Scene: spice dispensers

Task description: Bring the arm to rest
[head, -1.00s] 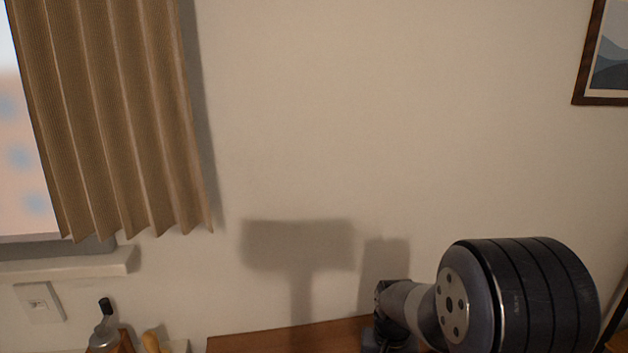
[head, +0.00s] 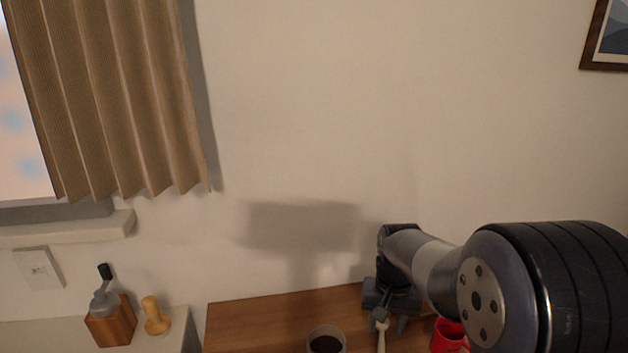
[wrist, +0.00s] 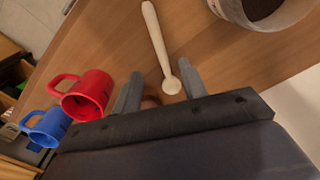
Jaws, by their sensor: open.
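My gripper (head: 392,318) hangs over the wooden table at the lower right of the head view, with my arm reaching in from the right. In the wrist view its two grey fingers (wrist: 160,88) stand apart, open. A pale wooden spoon (wrist: 155,40) lies with its bowl between or just below the fingertips; I cannot tell whether they touch it. The spoon also shows in the head view (head: 381,337), below the gripper. Nothing is gripped.
A red mug (wrist: 88,95) and a blue mug (wrist: 48,127) are left of the fingers in the wrist view. A container of dark contents (head: 326,341) stands on the wooden table (head: 265,322).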

